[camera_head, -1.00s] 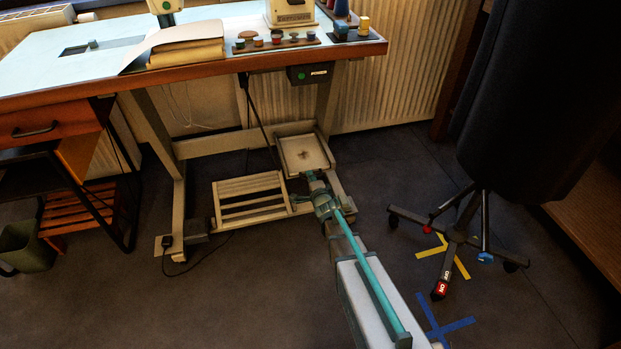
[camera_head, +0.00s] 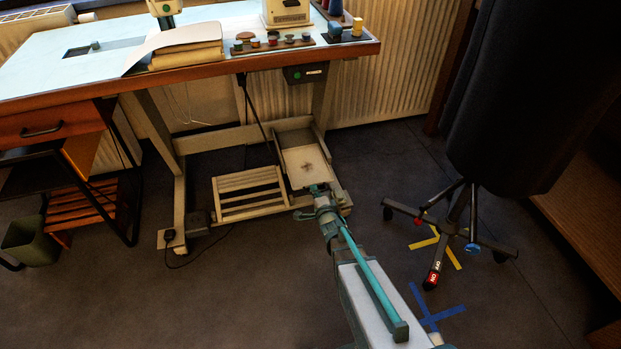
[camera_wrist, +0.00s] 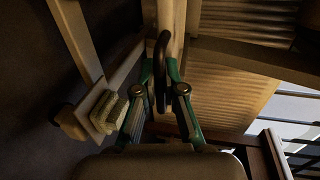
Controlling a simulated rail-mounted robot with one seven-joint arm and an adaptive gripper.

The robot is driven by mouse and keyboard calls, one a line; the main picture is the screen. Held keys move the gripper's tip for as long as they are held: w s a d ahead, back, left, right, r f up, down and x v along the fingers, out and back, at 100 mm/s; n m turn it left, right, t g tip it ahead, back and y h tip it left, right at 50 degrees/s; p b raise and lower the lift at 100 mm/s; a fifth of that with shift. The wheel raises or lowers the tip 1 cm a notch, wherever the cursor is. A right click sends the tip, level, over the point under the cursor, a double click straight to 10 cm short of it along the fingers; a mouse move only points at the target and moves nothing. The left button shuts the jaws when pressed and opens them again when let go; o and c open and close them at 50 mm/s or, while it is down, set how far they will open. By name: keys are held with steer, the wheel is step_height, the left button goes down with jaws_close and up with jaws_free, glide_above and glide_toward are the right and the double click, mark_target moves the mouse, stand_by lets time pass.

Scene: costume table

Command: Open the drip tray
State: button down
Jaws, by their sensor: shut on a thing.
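My gripper (camera_head: 318,190) is at the tray's near edge in the head view. In the wrist view, my gripper (camera_wrist: 160,80) has its green fingers on either side of a dark curved handle (camera_wrist: 161,42) and is shut on it. The front of the tray is partly hidden by my gripper in the head view.
A slatted treadle (camera_head: 248,193) lies left of the tray. The table (camera_head: 190,78) with its cream legs stands above. A dress form stand (camera_head: 452,232) with splayed feet is at the right.

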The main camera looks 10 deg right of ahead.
steer(key=f+v, duration=0.1)
steer(key=v, duration=0.5)
steer(key=shift+s, duration=0.25)
steer(key=shift+f, duration=0.1)
steer(key=c, duration=1.2)
jaws_free()
steer(key=shift+c, duration=0.2)
steer(key=v, duration=0.7)
steer(key=shift+s, duration=0.2)
